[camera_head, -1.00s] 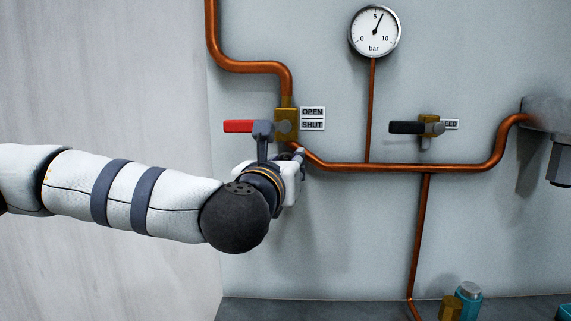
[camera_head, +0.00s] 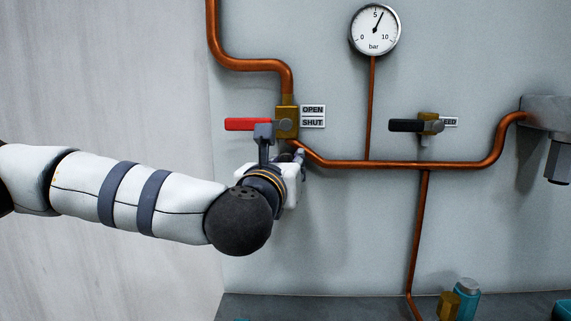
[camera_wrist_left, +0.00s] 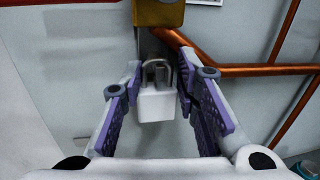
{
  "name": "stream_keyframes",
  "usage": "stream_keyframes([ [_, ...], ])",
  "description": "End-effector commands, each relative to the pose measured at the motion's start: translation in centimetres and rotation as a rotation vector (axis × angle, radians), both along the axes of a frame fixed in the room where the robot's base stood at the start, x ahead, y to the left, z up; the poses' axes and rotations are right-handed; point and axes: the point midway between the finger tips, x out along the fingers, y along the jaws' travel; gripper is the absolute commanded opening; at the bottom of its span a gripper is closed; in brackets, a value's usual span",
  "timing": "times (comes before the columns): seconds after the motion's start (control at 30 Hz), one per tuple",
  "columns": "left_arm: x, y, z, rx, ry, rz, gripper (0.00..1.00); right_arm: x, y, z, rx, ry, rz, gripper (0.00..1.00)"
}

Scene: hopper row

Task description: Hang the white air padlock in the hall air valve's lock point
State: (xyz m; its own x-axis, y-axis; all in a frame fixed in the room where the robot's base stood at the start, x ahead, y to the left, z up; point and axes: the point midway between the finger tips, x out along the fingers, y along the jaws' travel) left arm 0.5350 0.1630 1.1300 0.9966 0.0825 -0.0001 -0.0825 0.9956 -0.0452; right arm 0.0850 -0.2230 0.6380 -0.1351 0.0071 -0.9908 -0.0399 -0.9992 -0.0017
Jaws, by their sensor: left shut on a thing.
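The white padlock (camera_wrist_left: 157,104) hangs upright between the purple-padded fingers of my left gripper (camera_wrist_left: 160,80) in the left wrist view, its grey shackle upward. My left gripper is shut on it. In the head view my left gripper (camera_head: 299,160) is just below the brass air valve (camera_head: 287,120), and the padlock cannot be made out. The valve's red handle (camera_head: 248,125) points left, level. The valve's brass body (camera_wrist_left: 158,12) and a grey plate (camera_wrist_left: 152,46) below it stand above the shackle. I cannot tell whether the shackle passes through the plate. My right gripper is not in view.
A copper pipe (camera_head: 345,164) runs right from the valve, close beside my gripper. A black-handled valve (camera_head: 407,126) and a pressure gauge (camera_head: 375,30) are farther right. A teal and brass item (camera_head: 467,300) stands on the grey ledge below.

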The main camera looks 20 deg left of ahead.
Motion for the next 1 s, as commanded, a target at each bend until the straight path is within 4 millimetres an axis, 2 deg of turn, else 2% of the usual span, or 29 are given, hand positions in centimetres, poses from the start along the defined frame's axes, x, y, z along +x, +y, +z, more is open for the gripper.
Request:
stream_keyframes([
  [0.1,0.0,0.0,0.0,0.0,0.0,0.0,0.0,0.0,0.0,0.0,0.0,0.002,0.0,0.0],
  [0.13,0.0,0.0,0.0,0.0,0.0,0.0,0.35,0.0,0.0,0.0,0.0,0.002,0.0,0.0],
  [0.2,0.0,0.0,0.0,0.0,0.0,0.0,0.51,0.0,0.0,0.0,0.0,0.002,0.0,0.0],
  [0.53,-0.3,0.0,-0.1,0.0,0.001,-0.001,0.52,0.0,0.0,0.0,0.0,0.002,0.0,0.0],
  [0.8,-5.6,-0.5,-0.1,0.001,0.001,-0.004,0.52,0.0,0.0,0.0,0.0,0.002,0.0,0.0],
  [1.0,-7.4,-0.6,0.0,-0.001,0.0,0.001,0.52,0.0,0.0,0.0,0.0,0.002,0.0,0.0],
])
